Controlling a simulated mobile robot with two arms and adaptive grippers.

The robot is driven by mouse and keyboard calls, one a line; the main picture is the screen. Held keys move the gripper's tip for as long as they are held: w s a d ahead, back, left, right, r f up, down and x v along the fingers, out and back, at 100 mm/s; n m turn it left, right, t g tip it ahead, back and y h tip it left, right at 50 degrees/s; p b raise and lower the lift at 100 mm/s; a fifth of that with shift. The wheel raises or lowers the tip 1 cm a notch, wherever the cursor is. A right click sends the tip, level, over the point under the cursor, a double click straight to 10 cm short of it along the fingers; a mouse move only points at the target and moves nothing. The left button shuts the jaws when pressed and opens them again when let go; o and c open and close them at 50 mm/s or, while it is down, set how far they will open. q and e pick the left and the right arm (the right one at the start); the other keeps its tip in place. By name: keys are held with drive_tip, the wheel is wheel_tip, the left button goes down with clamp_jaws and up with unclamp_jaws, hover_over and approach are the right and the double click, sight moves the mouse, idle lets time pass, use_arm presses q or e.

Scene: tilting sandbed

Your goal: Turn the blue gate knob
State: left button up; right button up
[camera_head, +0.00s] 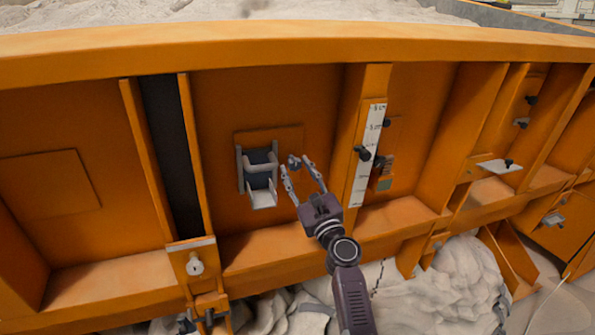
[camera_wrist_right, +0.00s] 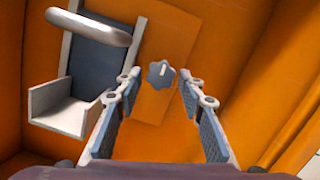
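The blue gate knob (camera_wrist_right: 161,74) is a small grey-blue lobed knob with a white mark, set on an orange plate (camera_wrist_right: 158,108). In the head view the knob (camera_head: 294,162) sits just right of a small gate with a grey spout. My right gripper (camera_wrist_right: 165,88) is open and empty, its two fingers spread below and to either side of the knob in the wrist view. In the head view the right gripper (camera_head: 297,167) has its fingertips close to the knob; whether they touch it I cannot tell. My left gripper is not in view.
The gate with its grey frame and spout (camera_head: 262,199) stands close left of the knob. A white scale strip (camera_head: 367,155) with a black knob (camera_head: 363,153) is on the right. An orange rim (camera_head: 300,43) runs above; pale sand lies below.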

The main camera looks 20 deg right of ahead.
drive_tip(key=shift+o, duration=0.4)
drive_tip(key=v, duration=1.2)
